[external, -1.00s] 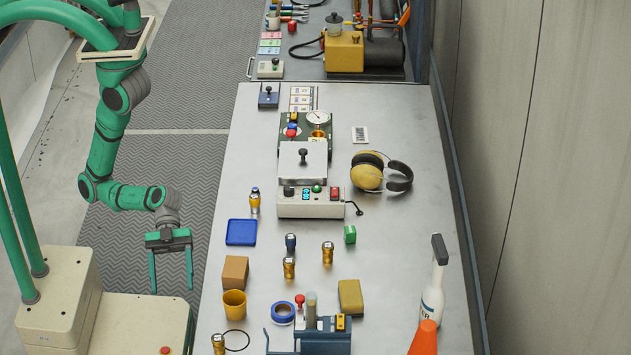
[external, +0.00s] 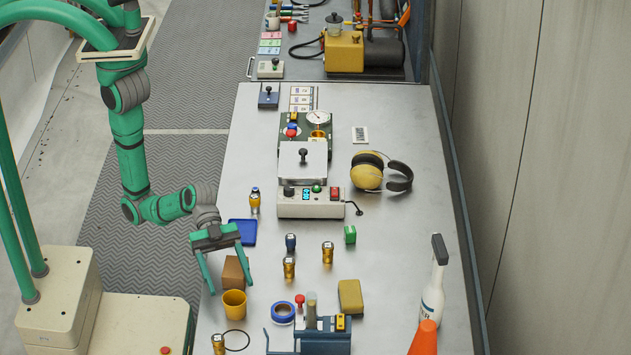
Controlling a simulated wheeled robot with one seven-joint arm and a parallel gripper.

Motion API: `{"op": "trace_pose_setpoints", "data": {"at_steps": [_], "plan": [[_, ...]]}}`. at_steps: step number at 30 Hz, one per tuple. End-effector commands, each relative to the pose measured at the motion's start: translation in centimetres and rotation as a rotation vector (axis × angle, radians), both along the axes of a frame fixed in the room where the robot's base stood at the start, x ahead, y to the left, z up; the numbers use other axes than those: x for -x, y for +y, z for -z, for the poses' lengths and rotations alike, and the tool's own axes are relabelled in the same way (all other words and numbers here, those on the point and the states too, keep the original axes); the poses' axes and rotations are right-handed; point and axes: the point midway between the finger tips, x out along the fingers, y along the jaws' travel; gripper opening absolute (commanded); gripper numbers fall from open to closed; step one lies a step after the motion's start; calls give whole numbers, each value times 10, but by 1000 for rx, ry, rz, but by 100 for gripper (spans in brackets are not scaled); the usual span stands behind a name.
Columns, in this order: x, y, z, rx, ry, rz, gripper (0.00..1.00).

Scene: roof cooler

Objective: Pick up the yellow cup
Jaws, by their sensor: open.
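The yellow cup (external: 234,304) stands upright near the left edge of the metal bench, its open top showing. My gripper (external: 230,291) is open and empty. It reaches over the left edge of the bench with its two green fingers spread and pointing down toward the viewer. In the picture the fingertips lie just above the cup's rim, one to each side; I cannot tell their exact height. A brown block (external: 233,272) sits right behind the cup, seen between the fingers.
A blue tray (external: 246,238) is partly behind my gripper. A blue tape roll (external: 283,312) and a blue fixture (external: 318,338) stand right of the cup. A black ring (external: 237,340) and brass fitting (external: 218,343) lie in front. Small brass fittings (external: 289,267) stand to the right.

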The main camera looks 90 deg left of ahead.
Motion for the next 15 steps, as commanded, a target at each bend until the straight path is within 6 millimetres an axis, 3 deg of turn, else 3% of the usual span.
{"op": "trace_pose_setpoints", "data": {"at_steps": [8, 15], "plan": [[-5, -18, 8, 0, 0, 2, 69], [-15, -46, 23, -1, -1, 3, 69]]}}
